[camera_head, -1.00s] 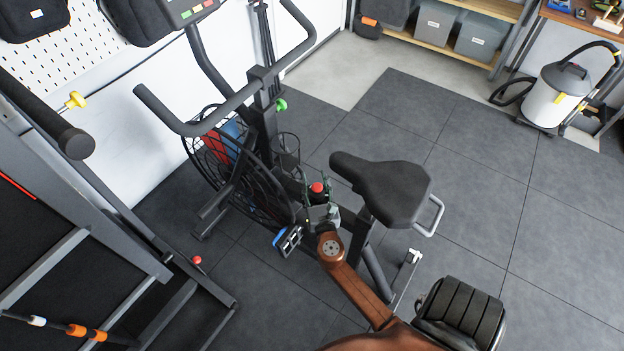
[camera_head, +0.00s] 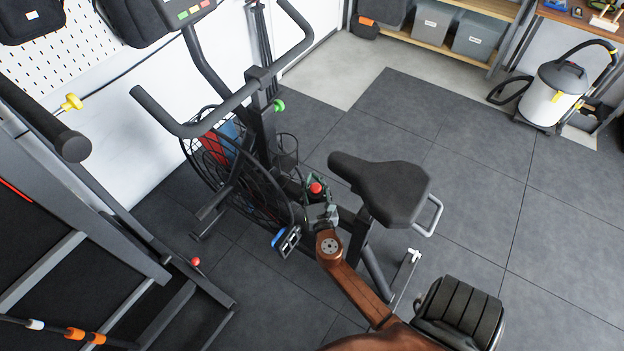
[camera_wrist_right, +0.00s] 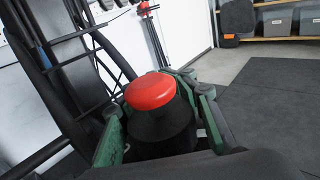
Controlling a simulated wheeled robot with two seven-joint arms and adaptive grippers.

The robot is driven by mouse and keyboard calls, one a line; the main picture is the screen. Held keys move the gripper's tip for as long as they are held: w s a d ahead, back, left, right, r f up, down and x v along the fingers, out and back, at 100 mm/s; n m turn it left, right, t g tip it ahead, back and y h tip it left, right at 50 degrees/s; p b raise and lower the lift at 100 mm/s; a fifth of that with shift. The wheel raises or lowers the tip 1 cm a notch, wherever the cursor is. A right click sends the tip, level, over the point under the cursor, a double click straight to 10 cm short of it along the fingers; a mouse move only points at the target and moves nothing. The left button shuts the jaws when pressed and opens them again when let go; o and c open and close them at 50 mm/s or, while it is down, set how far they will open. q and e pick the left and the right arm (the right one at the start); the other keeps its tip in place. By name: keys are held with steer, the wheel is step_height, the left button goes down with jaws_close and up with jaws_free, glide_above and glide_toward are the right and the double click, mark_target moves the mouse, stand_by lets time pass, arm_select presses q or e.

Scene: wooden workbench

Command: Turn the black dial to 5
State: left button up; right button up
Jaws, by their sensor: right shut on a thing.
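The black dial (camera_wrist_right: 160,128) with a red round cap (camera_wrist_right: 150,91) fills the middle of the right wrist view. In the head view the red cap (camera_head: 316,188) shows on the exercise bike's frame, between the handlebar post and the saddle. My right gripper (camera_wrist_right: 158,120) has its green-padded fingers on both sides of the dial's black body and is shut on it. In the head view my right gripper (camera_head: 318,196) is around the dial, below the red cap. No numbers or pointer on the dial can be read. My left gripper is not in view.
The saddle (camera_head: 380,188) is close to the right of my gripper, and the bike's fan cage (camera_head: 232,172) and pedal (camera_head: 287,241) are to its left. A treadmill-like frame (camera_head: 150,262) stands at the left. The floor at the right is open, with a vacuum cleaner (camera_head: 550,95) at the back.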

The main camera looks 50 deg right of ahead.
mark_target(311, 198)
steer(key=shift+s+a+f, duration=0.1)
steer(key=shift+f, duration=0.05)
jaws_close()
arm_select(q)
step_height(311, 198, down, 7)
steer(key=p, duration=0.2)
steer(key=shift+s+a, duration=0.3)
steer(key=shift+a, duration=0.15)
arm_select(e)
steer(key=shift+s+d+m+g+h, duration=0.3)
steer(key=shift+s+m+g+h, duration=0.55)
steer(key=shift+m+g, duration=1)
steer(key=shift+s+d+m+g+h, duration=0.35)
steer(key=shift+m+g+h, duration=0.9)
steer(key=shift+g, duration=1.25)
steer(key=shift+s+d+m+g+h, duration=0.2)
steer(key=shift+s+m+g+h, duration=0.65)
steer(key=shift+m+g, duration=1.05)
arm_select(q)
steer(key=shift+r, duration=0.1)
arm_select(e)
steer(key=shift+w+n+g, duration=0.15)
steer(key=shift+n+g, duration=0.1)
steer(key=shift+n, duration=0.05)
steer(key=o, duration=1.1)
jaws_free()
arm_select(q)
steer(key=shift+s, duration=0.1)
